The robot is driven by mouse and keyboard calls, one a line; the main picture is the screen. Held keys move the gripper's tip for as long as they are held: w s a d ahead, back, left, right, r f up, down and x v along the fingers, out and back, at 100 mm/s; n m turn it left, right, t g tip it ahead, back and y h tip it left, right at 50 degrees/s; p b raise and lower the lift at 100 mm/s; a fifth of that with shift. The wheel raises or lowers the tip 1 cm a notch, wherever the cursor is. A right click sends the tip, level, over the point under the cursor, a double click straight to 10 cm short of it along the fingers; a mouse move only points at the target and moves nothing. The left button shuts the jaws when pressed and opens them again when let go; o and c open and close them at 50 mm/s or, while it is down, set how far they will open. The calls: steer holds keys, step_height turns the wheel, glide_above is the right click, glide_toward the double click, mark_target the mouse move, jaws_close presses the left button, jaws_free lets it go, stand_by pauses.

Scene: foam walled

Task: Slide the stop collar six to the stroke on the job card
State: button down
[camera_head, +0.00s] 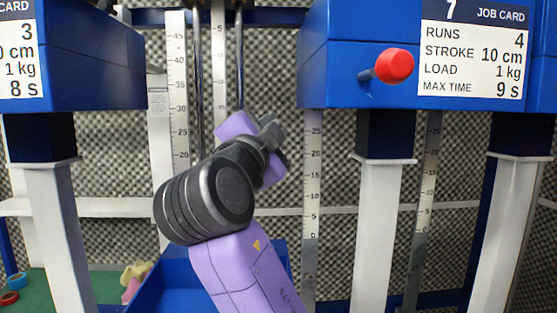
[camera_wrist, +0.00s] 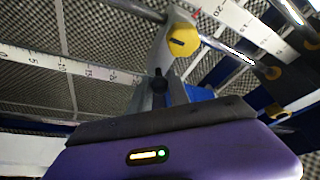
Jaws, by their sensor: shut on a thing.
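My gripper (camera_wrist: 168,86) is shut on the grey stop collar (camera_wrist: 175,22), which has a yellow knob and a small red pointer beside it in the wrist view. In the head view my gripper (camera_head: 272,132) is up by the upright rods (camera_head: 239,60), and my wrist hides the collar there. A scale (camera_head: 177,90) stands left of the rods; the pointer's reading cannot be told. The job card (camera_head: 475,50) numbered 7 reads runs 4, stroke 10 cm, load 1 kg, max time 9 s. No card numbered 6 is in view.
A partly cut-off card (camera_head: 17,55) is at the left. Blue housings on white posts (camera_head: 383,230) flank my arm; a red knob (camera_head: 394,65) sticks out of the right one. A blue bin (camera_head: 150,290) is low behind my arm.

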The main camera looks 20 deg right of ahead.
step_height(320, 180, up, 7)
steer(key=shift+r+p, duration=0.15)
steer(key=shift+p, duration=0.25)
steer(key=c, duration=1.2)
jaws_free()
steer(key=shift+c, duration=0.2)
steer(key=b+v, duration=0.3)
steer(key=v, duration=0.5)
